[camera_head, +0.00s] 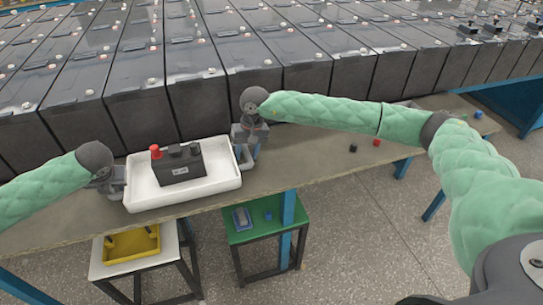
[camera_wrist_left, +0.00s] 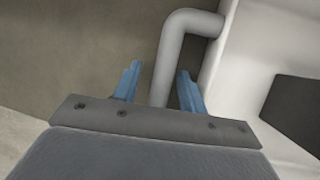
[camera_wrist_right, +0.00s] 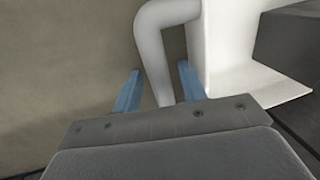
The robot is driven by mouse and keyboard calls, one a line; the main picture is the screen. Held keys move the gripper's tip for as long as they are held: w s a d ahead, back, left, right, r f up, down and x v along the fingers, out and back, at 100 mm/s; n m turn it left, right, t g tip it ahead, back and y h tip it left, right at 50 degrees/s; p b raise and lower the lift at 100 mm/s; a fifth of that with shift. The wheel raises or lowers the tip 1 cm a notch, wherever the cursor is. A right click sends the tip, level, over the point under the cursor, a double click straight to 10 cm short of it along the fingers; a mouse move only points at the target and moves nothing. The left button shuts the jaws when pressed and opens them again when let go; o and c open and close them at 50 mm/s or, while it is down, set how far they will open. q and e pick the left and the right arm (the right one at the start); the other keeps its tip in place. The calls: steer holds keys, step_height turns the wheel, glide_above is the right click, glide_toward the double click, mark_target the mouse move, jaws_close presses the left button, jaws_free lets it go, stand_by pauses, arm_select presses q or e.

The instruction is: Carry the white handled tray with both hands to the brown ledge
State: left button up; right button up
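The white handled tray (camera_head: 190,197) stands level on the long brown-grey ledge (camera_head: 315,165) in front of the battery rows. A black box-shaped battery (camera_head: 178,172) with a red cap lies in it. My left gripper (camera_head: 116,182) is at the tray's left end. In the left wrist view its blue fingers (camera_wrist_left: 160,88) stand apart on either side of the handle (camera_wrist_left: 172,60), with gaps showing. My right gripper (camera_head: 244,152) is at the right end. In the right wrist view its fingers (camera_wrist_right: 159,88) are apart, with the other handle (camera_wrist_right: 152,45) between them.
Rows of large dark batteries (camera_head: 200,100) stand close behind the ledge. A black cube (camera_head: 353,148) and a red cube (camera_head: 376,142) lie to the right on the ledge. Below are a white stool with a yellow tray (camera_head: 132,243) and a green stool (camera_head: 262,234). The ledge between tray and cubes is clear.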

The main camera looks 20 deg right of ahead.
arm_select(q)
steer(key=v, duration=1.2)
arm_select(e)
step_height(320, 180, up, 12)
steer(key=d, duration=0.2)
steer(key=shift+d, duration=0.15)
steer(key=shift+f, duration=0.1)
arm_select(q)
steer(key=s+a+p, duration=0.1)
steer(key=a+p, duration=0.3)
steer(key=a, duration=0.1)
steer(key=shift+s+a, duration=0.25)
steer(key=shift+a, duration=0.15)
arm_select(e)
step_height(320, 180, up, 4)
steer(key=shift+s+r, duration=0.1)
steer(key=shift+r, duration=0.1)
arm_select(q)
steer(key=shift+f, duration=0.15)
arm_select(e)
steer(key=shift+d, duration=0.15)
